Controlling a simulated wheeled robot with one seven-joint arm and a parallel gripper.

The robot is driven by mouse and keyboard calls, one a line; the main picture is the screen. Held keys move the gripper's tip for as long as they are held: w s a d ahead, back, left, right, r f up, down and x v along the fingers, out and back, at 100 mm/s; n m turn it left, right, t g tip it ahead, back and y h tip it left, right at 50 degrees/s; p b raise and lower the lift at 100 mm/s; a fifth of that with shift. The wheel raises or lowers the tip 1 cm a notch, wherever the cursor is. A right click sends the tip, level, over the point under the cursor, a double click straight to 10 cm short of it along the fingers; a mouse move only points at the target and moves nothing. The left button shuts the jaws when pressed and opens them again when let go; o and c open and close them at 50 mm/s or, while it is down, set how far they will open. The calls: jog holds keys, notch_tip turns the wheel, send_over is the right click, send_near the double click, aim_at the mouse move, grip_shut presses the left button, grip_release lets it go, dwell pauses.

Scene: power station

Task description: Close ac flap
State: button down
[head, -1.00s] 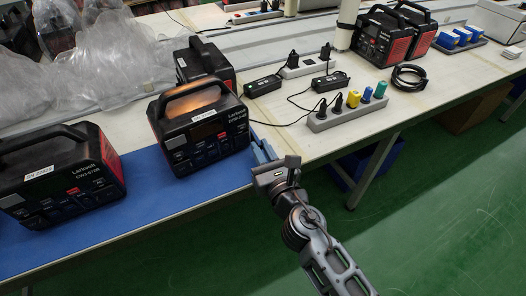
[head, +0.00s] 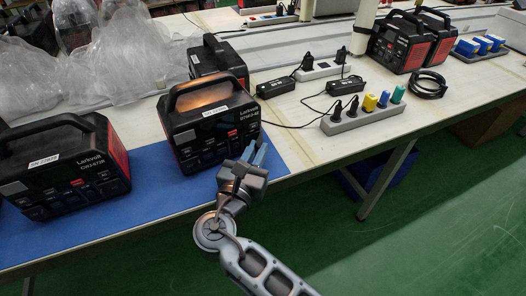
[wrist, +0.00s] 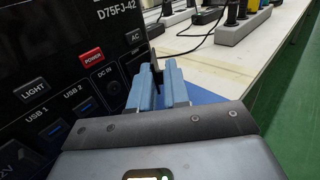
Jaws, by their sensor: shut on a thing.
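The black power station (head: 213,122) with red sides and a top handle stands on the blue mat. Its front panel (wrist: 60,60) fills the left of the wrist view, with POWER, LIGHT, USB, DC IN and AC labels. My gripper (head: 255,154) is at the right end of that front, low down. In the wrist view its blue fingers (wrist: 158,88) are close together beside the AC label. A thin dark piece, the ac flap (wrist: 153,58), stands out from the panel and shows between the fingers, which are shut on it. Most of the flap is hidden by the fingers.
Another power station (head: 65,165) stands to the left and one (head: 218,60) behind. A power strip (head: 362,117) with coloured plugs and black adapters with cables lie to the right.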

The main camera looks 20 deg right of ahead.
jog(key=shift+w+a+m+g+h, duration=0.2)
jog(key=shift+m+g+h, duration=0.4)
jog(key=shift+g, duration=0.15)
jog(key=shift+w+a+m+g+h, duration=0.25)
jog(key=shift+m+g+h, duration=0.35)
jog(key=shift+g, duration=0.1)
jog(key=shift+w+a+m+g+h, duration=0.2)
jog(key=shift+m+g+h, duration=0.4)
jog(key=shift+g, duration=0.15)
jog(key=c, duration=1.2)
grip_release()
jog(key=shift+o, duration=0.2)
jog(key=shift+a, duration=0.1)
